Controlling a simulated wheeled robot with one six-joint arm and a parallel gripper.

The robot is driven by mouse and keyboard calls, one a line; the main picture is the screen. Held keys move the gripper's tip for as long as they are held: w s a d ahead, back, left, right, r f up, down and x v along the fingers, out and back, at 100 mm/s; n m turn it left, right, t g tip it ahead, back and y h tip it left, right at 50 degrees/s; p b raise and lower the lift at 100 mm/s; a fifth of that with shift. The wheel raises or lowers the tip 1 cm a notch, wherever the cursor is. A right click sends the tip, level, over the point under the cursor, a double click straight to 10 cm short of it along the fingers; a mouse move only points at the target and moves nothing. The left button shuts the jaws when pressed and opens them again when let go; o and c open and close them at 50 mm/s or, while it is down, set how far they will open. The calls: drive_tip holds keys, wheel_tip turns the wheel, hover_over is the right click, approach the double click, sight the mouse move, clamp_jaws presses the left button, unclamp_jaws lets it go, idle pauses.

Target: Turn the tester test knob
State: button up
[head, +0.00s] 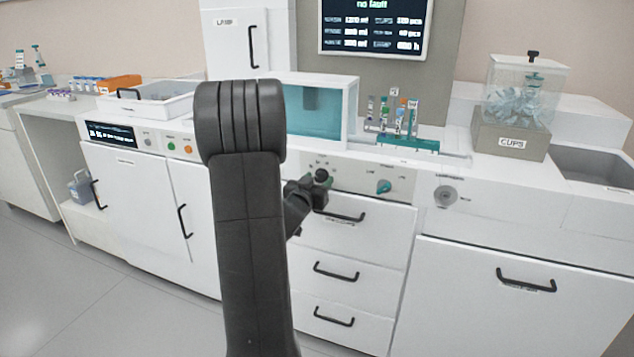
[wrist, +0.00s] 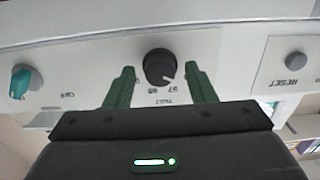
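The black test knob (wrist: 159,67) is on a white panel in the wrist view, with a pale pointer line and small lettering beside it. My gripper (wrist: 160,72) is open, with one green finger on each side of the knob. A gap shows between each finger and the knob, so I see no contact. In the head view my gripper (head: 318,190) is at the front panel above the drawers. My arm and gripper cover part of the panel there.
A teal knob (head: 384,187) is beside it on the same panel, also in the wrist view (wrist: 24,80). A grey RESET button (wrist: 295,59) is on the other side. Drawer handles (head: 336,272) stick out below. A tube rack (head: 408,143) and CUPS box (head: 510,141) stand on the counter.

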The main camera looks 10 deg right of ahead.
drive_tip(key=c, duration=0.9)
drive_tip(key=shift+o, duration=0.2)
drive_tip(key=shift+f+m+b, duration=0.15)
drive_tip(key=shift+m+b, duration=0.25)
drive_tip(key=shift+b, duration=0.1)
drive_tip(key=m+b, duration=0.3)
drive_tip(key=shift+m, duration=0.3)
drive_tip(key=shift+m+b, duration=1.3)
drive_tip(key=shift+m, duration=0.4)
drive_tip(key=o, duration=1)
